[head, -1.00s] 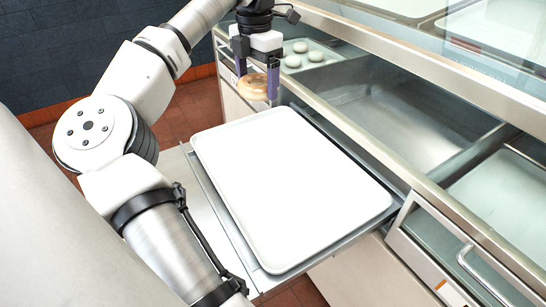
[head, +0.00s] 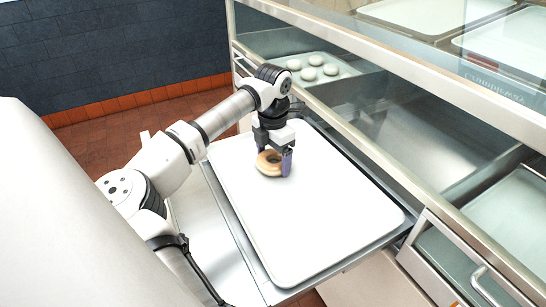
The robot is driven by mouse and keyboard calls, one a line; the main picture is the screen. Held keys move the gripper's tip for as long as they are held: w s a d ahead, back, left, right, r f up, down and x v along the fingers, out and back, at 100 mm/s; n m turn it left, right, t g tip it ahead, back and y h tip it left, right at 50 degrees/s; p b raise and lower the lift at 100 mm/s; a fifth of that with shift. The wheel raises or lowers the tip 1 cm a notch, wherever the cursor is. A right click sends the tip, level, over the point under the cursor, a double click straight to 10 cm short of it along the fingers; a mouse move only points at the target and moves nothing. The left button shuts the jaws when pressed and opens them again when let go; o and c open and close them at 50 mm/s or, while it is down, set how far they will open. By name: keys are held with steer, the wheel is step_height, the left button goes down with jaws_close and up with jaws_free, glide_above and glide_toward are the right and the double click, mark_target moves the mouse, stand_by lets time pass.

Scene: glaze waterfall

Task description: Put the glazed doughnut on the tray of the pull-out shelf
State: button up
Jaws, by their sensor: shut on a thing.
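The glazed doughnut (head: 268,168) is a pale tan ring, held tilted between the fingers of my gripper (head: 273,163). My gripper is shut on it and points down over the far part of the white tray (head: 310,215). The doughnut is very low over the tray; I cannot tell whether it touches. The tray is rectangular with a raised rim, otherwise empty, and lies on the pulled-out metal shelf (head: 235,255). My wrist hides the tray's far edge in part.
A metal cabinet with a glass front (head: 455,85) runs along the right. Behind it, several pale dough balls (head: 331,69) lie on a small tray. A drawer front with a handle (head: 485,285) is at the lower right. The near part of the white tray is clear.

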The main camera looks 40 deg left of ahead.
steer(key=shift+f, duration=0.3)
steer(key=shift+f, duration=0.1)
steer(key=shift+f, duration=0.15)
steer(key=o, duration=0.9)
steer(key=shift+r, duration=0.2)
step_height(320, 180, up, 12)
